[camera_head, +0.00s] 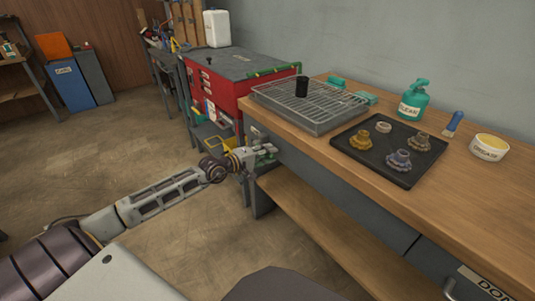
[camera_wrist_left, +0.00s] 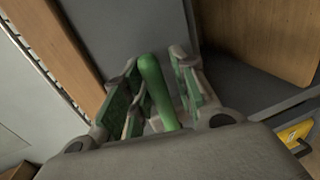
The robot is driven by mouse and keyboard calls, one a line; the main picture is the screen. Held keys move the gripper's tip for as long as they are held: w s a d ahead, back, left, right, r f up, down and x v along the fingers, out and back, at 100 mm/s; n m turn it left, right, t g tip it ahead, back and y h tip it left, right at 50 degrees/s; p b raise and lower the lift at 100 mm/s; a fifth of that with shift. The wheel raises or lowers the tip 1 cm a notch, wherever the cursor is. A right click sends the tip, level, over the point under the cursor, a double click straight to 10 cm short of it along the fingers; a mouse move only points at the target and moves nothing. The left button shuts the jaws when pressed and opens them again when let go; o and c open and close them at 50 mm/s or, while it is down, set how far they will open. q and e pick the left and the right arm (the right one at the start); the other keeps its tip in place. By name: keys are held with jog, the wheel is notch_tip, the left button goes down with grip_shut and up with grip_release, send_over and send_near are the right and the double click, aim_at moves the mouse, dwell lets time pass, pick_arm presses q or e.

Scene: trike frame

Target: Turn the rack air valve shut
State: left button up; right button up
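My left gripper (camera_head: 268,153) is at the left end of the workbench, low beside its edge. In the left wrist view the gripper (camera_wrist_left: 158,82) has its two fingers, with green inner faces, spread apart. A rounded green handle (camera_wrist_left: 153,85) stands between them, closer to the left finger, with a gap to the right finger. It looks like the valve lever; the valve body is hidden behind the gripper. In the head view the lever cannot be told apart from the gripper's green parts. My right gripper is not in view.
A red cabinet (camera_head: 235,85) stands beyond. The floor on the left is clear.

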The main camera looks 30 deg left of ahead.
pick_arm(q)
jog(key=shift+o, duration=0.4)
jog(key=shift+s+a, duration=0.1)
jog(key=v, duration=0.8)
dwell(1.4)
jog(key=shift+s+a+r, duration=0.1)
jog(key=shift+s+a, duration=0.05)
jog(key=shift+s, duration=0.05)
jog(key=shift+s+r, duration=0.1)
jog(key=shift+s, duration=0.35)
jog(key=shift+s+a+r, duration=0.1)
jog(key=shift+s+a, duration=0.35)
jog(key=shift+s, duration=0.1)
jog(key=shift+s+a+r, duration=0.1)
jog(key=shift+s+r, duration=0.05)
jog(key=shift+s, duration=0.35)
dwell(0.9)
